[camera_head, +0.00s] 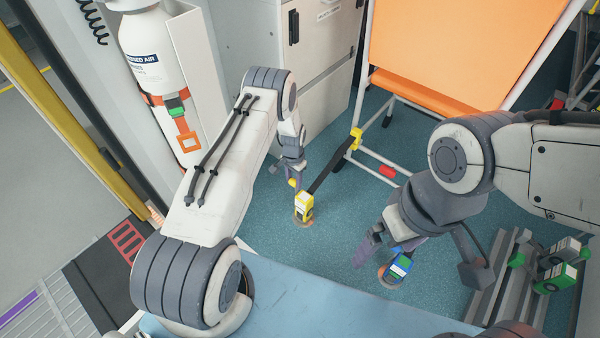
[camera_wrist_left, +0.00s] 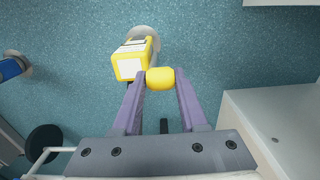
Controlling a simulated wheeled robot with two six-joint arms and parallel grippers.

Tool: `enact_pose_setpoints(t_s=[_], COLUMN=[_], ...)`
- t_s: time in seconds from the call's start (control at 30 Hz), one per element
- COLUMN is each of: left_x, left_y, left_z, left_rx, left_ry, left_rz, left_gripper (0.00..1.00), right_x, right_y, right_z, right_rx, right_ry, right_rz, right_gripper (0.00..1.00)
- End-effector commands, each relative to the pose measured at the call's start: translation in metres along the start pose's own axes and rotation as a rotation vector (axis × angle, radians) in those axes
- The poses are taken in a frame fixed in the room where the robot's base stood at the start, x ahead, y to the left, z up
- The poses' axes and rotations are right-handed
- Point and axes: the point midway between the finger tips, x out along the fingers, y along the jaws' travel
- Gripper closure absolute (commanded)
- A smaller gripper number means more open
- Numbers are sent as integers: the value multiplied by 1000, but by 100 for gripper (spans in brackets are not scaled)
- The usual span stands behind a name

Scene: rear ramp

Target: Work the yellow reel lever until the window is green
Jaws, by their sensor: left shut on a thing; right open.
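The yellow reel (camera_head: 304,205) stands on a round floor mount, and a dark strap (camera_head: 328,174) runs from it up to a yellow hook on the chair frame. Its yellow lever knob (camera_wrist_left: 160,78) sits between the fingertips of my left gripper (camera_wrist_left: 160,88), which is shut on it beside the reel body. In the head view my left gripper (camera_head: 291,172) is just behind the reel. The reel also shows in the left wrist view (camera_wrist_left: 130,67) with a pale face; I see no green on it. My right gripper (camera_head: 418,262) is open, its fingers spread around the blue reel's area, empty.
A blue reel (camera_head: 400,265) with a green part stands on the floor at right. Green-fitted reels (camera_head: 555,278) lie on a rail at lower right. The orange chair (camera_head: 440,50) and a grey cabinet (camera_head: 318,85) stand behind.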

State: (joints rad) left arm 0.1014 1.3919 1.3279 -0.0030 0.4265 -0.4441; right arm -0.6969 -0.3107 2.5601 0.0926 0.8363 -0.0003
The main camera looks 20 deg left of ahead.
Motion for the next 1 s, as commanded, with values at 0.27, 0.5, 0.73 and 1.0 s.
enact_pose_setpoints(t_s=[0.27, 0.5, 0.73, 1.0], left_x=[1, 1, -12, -66], left_y=[0, 3, 2, 1], left_z=[-4, -6, -6, -5], left_rx=[7, 10, 9, 7], left_ry=[3, 4, 6, 7], left_rz=[-5, -5, -6, -6], left_gripper=[40, 28, 28, 28], right_x=[2, 2, -5, -30], right_y=[0, 0, 0, -2], right_z=[0, 0, 0, -2], right_rx=[0, 0, 0, 0], right_ry=[-1, -1, -1, 0], right_rz=[0, 0, 0, 0], right_gripper=[0, 0, 0, 0])
